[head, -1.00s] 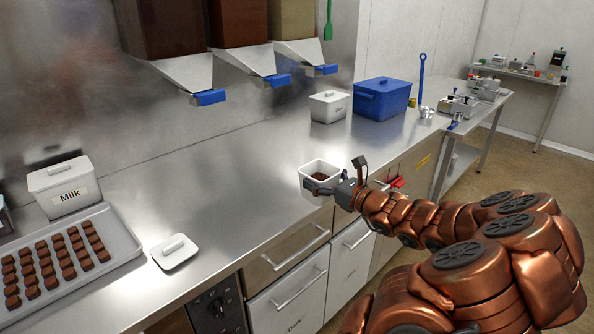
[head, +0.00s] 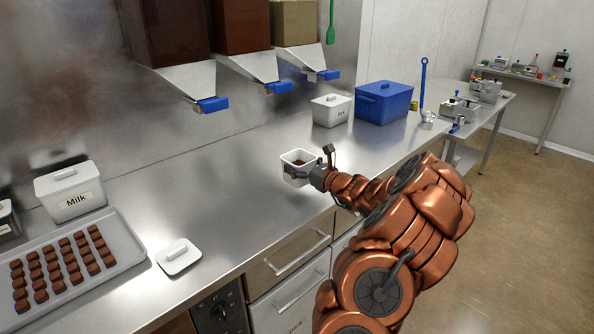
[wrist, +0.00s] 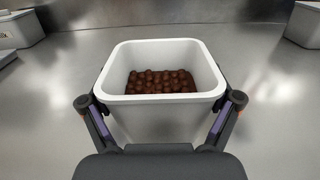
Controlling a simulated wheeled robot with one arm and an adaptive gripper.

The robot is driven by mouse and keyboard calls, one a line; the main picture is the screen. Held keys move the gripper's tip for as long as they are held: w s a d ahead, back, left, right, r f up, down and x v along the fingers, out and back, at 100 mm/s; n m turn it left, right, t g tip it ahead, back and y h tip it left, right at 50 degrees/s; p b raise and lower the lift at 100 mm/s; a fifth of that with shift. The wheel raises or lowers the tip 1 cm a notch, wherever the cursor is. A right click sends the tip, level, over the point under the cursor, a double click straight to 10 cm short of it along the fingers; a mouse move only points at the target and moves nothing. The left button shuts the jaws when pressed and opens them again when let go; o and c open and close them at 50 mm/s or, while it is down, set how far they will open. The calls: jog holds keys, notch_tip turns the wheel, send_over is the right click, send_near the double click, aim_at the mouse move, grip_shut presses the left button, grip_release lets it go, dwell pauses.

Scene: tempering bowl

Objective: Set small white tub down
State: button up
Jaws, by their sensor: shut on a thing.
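The small white tub (head: 298,158) is open at the top, with brown chocolate pieces inside. My gripper (head: 303,173) is shut on it, over the steel counter (head: 225,180). In the wrist view the tub (wrist: 160,116) is upright between my two fingers (wrist: 162,122), which press on its sides. Small round brown pieces (wrist: 160,82) cover its floor. I cannot tell whether the tub's base touches the counter. A white lid (head: 178,257) with a handle lies flat on the counter near the front edge.
A tray of chocolates (head: 118,228) and a white tub marked Milk (head: 70,192) are at the left. A lidded white tub (head: 331,110) and a blue box (head: 384,102) stand at the back. Chutes with blue ends (head: 212,104) hang above. The counter's middle is clear.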

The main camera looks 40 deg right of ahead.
jog(key=shift+w+d+f, duration=0.1)
jog(key=shift+w+d, duration=0.15)
jog(key=shift+w, duration=0.45)
jog(key=shift+f+p, duration=0.55)
jog(key=shift+f, duration=1.1)
jog(key=shift+f, duration=0.15)
jog(key=o, duration=1.2)
jog(key=shift+o, duration=0.2)
jog(key=shift+r, duration=0.2)
jog(key=s+b, duration=0.1)
jog(key=s, duration=0.5)
jog(key=s+b, duration=0.1)
jog(key=s, duration=0.5)
jog(key=shift+a+f, duration=0.1)
jog(key=shift+a, duration=0.1)
